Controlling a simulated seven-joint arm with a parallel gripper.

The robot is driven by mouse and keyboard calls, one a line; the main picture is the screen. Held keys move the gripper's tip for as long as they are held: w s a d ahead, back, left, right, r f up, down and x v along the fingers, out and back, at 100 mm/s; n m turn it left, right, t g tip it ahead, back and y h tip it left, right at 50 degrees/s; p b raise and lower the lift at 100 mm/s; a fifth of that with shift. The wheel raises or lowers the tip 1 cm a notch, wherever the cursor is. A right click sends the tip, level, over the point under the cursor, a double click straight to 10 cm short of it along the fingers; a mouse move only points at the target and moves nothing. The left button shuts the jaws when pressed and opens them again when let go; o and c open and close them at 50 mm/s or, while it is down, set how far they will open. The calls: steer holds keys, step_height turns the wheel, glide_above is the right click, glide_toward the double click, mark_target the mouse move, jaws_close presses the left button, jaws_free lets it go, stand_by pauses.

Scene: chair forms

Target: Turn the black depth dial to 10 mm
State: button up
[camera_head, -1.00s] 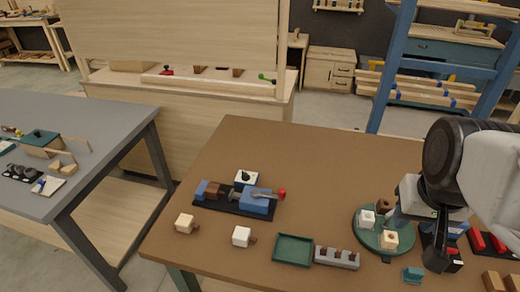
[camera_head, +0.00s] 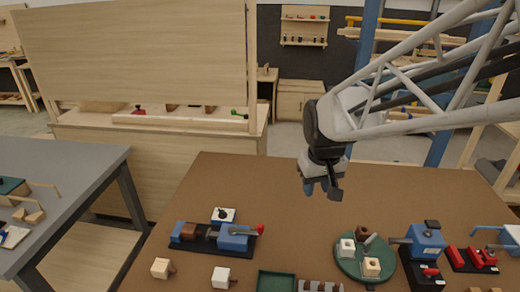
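The black depth dial (camera_head: 222,213) is a small dark knob on a white square plate, behind the blue-and-brown clamp fixture (camera_head: 234,238) at the left of the brown table. Its markings and setting are too small to read. My gripper (camera_head: 322,190) hangs in the air above the middle of the table, pointing down, to the right of the dial and well apart from it. Nothing shows held in it, but its finger gap is too small to judge.
A red-tipped lever (camera_head: 260,230) sticks out at the fixture's right. Two pale blocks (camera_head: 161,268) (camera_head: 221,277) and a green tray (camera_head: 276,283) lie in front. A round green plate (camera_head: 350,268) with blocks and a blue machine (camera_head: 426,242) stand at the right. The table's back middle is clear.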

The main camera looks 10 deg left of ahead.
steer(key=w+a+f+n, duration=0.1)
steer(key=w+a+f, duration=0.35)
steer(key=a, duration=0.25)
steer(key=w+a+f+n, duration=0.2)
steer(key=w+a+f, duration=0.1)
steer(key=w+a, duration=0.25)
steer(key=n+g, duration=0.2)
steer(key=n, duration=0.1)
glide_above(222, 210)
step_height(222, 210, down, 11)
steer(key=shift+r, duration=0.1)
steer(key=shift+f, duration=3.85)
jaws_close()
